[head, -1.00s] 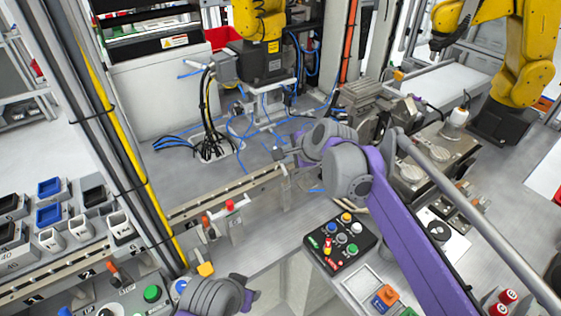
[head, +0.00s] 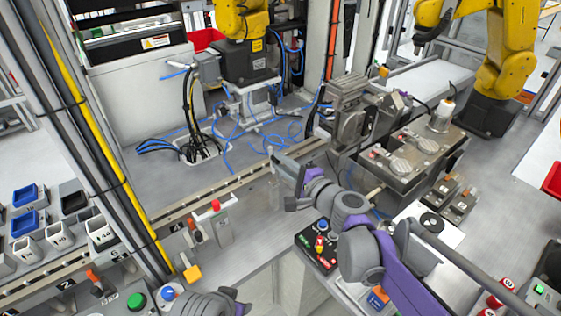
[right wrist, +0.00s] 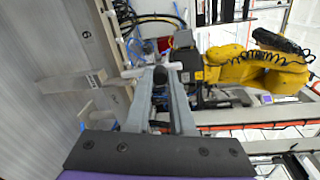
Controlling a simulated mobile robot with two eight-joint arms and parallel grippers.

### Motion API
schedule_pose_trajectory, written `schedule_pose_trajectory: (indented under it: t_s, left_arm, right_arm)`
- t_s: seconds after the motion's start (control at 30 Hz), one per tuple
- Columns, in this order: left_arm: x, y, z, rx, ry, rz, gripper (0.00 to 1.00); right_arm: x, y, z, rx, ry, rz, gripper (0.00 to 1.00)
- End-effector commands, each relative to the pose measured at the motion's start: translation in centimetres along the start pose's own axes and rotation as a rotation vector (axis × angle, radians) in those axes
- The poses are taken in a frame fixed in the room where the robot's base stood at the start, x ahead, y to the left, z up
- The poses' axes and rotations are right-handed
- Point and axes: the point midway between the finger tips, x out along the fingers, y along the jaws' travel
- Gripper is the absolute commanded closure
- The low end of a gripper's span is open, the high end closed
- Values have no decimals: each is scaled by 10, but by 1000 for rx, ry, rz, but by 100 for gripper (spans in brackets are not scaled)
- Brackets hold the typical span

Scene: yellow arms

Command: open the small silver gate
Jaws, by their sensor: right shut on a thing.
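My right gripper (head: 288,175) is at the inner end of the long silver rail, above the front ledge. In the right wrist view its two grey fingers (right wrist: 160,100) are closed around a small dark knob-like piece (right wrist: 160,76). A pale bar (right wrist: 140,71) crosses just beyond the fingertips. A short silver bar (head: 302,149) lies right behind the gripper in the head view; I take it for the small silver gate, but the gripper partly hides it and I cannot tell how far it is turned.
A black button box (head: 318,247) stands just below my right gripper, partly covered by my arm. Grey machine blocks (head: 400,165) are to the right. A red-topped lever post (head: 216,222) stands left. Yellow robot arms (head: 492,60) are at the back. Blue cables lie on the floor plate behind.

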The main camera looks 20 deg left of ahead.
Motion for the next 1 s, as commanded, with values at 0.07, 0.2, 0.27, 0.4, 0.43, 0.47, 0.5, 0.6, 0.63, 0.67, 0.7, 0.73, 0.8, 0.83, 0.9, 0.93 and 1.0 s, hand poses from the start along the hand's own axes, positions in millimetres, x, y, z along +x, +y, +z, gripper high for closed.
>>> schedule_pose_trajectory:
  t_s: [0.07,0.2,0.27,0.4,0.43,0.47,0.5,0.6,0.63,0.67,0.7,0.73,0.8,0.83,0.9,0.93,1.0]
  left_arm:
    - [0,0,0,0,0,0,50]
    - [0,0,0,0,0,0,50]
    - [0,0,0,0,0,0,50]
    - [0,0,0,0,0,0,50]
    - [0,0,0,0,0,0,50]
    - [0,0,0,0,0,0,50]
    - [0,0,0,0,0,0,50]
    - [0,0,0,0,0,0,50]
    - [0,0,0,0,0,0,50]
    - [0,0,0,0,0,0,50]
    - [0,0,0,0,0,0,50]
    - [0,0,0,0,0,0,50]
    - [0,0,0,0,0,0,50]
    - [0,0,0,0,0,0,50]
    - [0,0,0,0,0,0,50]
    - [0,0,0,0,0,0,50]
    - [0,0,0,0,0,0,50]
  right_arm:
    - [0,1,1,0,-6,-9,100]
    - [0,1,1,0,-8,-15,100]
    - [0,1,1,0,-9,-16,100]
    - [0,0,1,0,-9,-15,100]
    - [0,0,1,0,-9,-15,100]
    - [0,0,2,1,-9,-15,100]
    - [0,0,2,1,-9,-15,77]
    - [0,0,1,1,-9,-15,59]
    - [0,0,1,1,-9,-15,54]
    - [0,0,1,1,-8,-15,48]
    - [0,0,1,1,-8,-15,48]
    - [0,0,1,1,-8,-15,48]
    - [0,0,1,1,-7,-15,48]
    - [0,0,1,0,-7,-15,48]
    - [0,0,1,0,-7,-15,48]
    - [0,0,1,1,-6,-15,48]
    - [-3,0,0,0,-6,-15,48]
